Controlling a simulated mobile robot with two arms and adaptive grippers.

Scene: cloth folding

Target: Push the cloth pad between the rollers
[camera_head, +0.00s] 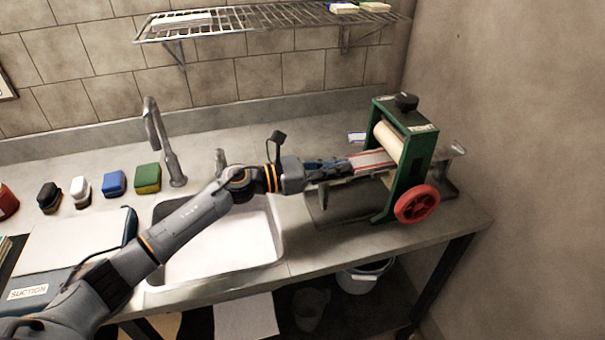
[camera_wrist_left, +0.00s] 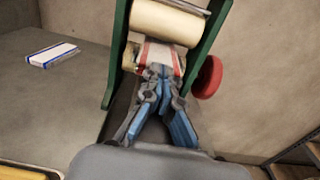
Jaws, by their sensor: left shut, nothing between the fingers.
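The cloth pad (camera_head: 372,159), white with red stripes, lies on the feed side of the green roller press, its far end at the rollers. It also shows in the left wrist view (camera_wrist_left: 158,54), just below the cream upper roller (camera_wrist_left: 166,22). The press (camera_head: 417,155) has a cream roller (camera_head: 388,140), a black top knob and a red handwheel (camera_head: 417,204). My left gripper (camera_head: 345,163) is shut and empty, its fingertips at the near end of the pad; in the wrist view its fingertips (camera_wrist_left: 160,72) meet the pad's edge. Whether they touch is hard to tell. My right gripper is not in view.
Several coloured blocks stand along the back left. A wire shelf (camera_head: 270,18) hangs above.

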